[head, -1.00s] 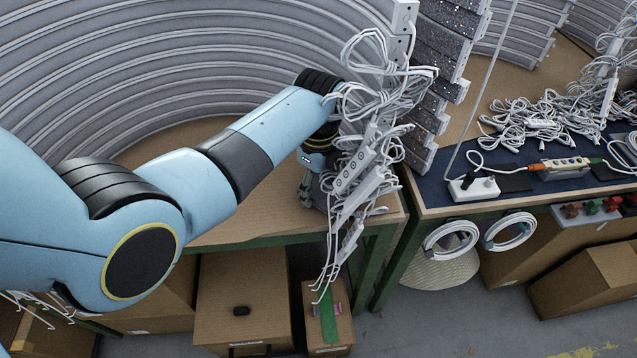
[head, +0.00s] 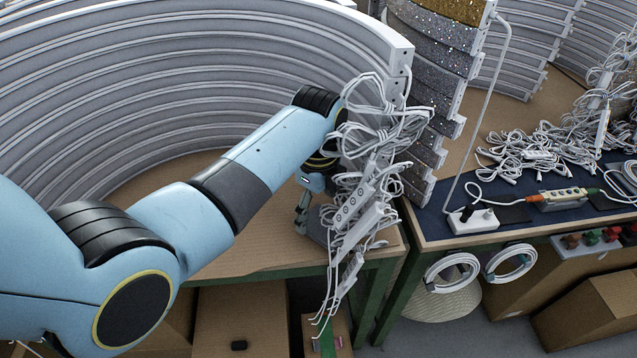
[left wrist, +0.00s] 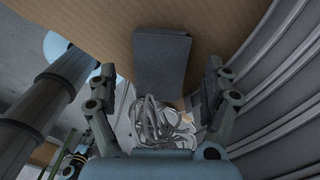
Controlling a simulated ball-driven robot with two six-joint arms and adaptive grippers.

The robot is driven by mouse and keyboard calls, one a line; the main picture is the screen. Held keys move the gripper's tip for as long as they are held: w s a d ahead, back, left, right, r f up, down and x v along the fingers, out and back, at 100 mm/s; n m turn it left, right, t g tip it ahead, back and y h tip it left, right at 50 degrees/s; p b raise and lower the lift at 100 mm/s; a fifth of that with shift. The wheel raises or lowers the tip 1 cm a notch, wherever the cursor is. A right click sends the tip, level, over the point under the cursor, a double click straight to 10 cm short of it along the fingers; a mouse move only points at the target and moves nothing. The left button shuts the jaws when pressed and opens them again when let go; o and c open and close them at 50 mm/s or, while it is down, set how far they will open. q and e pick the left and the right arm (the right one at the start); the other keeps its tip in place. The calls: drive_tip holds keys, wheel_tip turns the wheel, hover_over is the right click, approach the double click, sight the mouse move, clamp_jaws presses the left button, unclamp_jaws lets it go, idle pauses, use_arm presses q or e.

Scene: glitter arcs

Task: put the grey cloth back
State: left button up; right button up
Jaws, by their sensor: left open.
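The grey cloth (left wrist: 161,60) lies folded as a dark rectangle on the brown tabletop in the left wrist view. My left gripper (left wrist: 159,84) is open, one finger on each side of the cloth's near end in that picture, with nothing held. Whether the fingers are at cloth height I cannot tell. In the head view my left gripper (head: 302,212) points down close over the tabletop, left of the hanging white cables, which partly hide it. A small grey patch beside it may be the cloth, but it is mostly covered. My right gripper is not in view.
A bundle of white cables and power strips (head: 352,205) hangs at the table's corner, close to my wrist. Curved grey rails (head: 200,75) rise behind my arm. Glittery grey blocks (head: 430,90) stand right of the cables. A white socket strip (head: 473,220) lies on the right table.

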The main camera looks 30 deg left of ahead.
sight(319, 220)
use_arm(q)
wheel_tip(319, 220, up, 8)
drive_tip(key=shift+r+p, duration=0.25)
drive_tip(key=shift+p, duration=0.05)
idle(0.4)
